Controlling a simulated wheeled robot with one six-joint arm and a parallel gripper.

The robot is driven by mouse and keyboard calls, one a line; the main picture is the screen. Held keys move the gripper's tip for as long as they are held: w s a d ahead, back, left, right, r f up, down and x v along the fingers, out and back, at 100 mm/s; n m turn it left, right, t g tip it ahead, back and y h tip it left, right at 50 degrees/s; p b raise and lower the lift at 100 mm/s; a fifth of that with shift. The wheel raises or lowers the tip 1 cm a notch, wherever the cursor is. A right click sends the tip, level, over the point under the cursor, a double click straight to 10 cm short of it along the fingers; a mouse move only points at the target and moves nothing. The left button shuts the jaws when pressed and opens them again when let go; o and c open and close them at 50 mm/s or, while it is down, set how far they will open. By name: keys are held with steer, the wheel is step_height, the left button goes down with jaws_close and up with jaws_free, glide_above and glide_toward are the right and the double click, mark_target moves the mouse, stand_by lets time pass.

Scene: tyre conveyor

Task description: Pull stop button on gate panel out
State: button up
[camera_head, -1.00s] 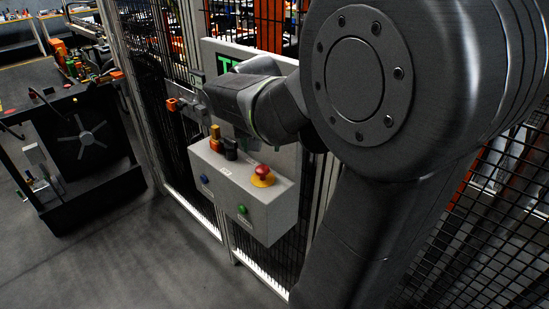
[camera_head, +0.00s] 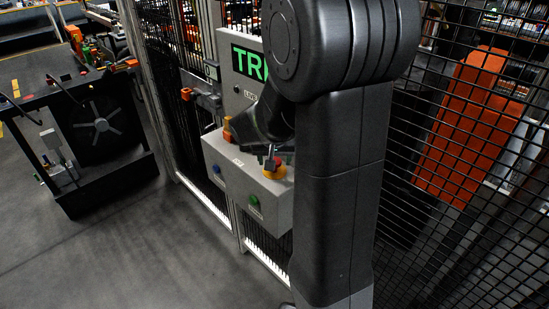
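The gate panel (camera_head: 228,186) is a light grey box on the fence, with a blue button and a green button (camera_head: 254,202) on its front. The stop button (camera_head: 275,172) is on its top right, with a yellow base and a red head. My gripper (camera_head: 268,157) is right at the button's head, from above. My arm and gripper cover much of the button and the panel's back right. The fingers are dark and small, so I cannot tell whether they touch or grip the head.
A grey board with green lettering (camera_head: 248,64) stands behind the panel. An orange and yellow knob (camera_head: 227,130) is at the panel's back left. Black mesh fence runs to both sides. A dark machine (camera_head: 100,140) stands at left, with open floor in front.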

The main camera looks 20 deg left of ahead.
jaws_close()
steer(key=shift+r, duration=0.75)
jaws_free()
steer(key=b+v, duration=0.1)
steer(key=v, duration=1.2)
steer(key=shift+s+r, duration=0.25)
steer(key=shift+r, duration=0.1)
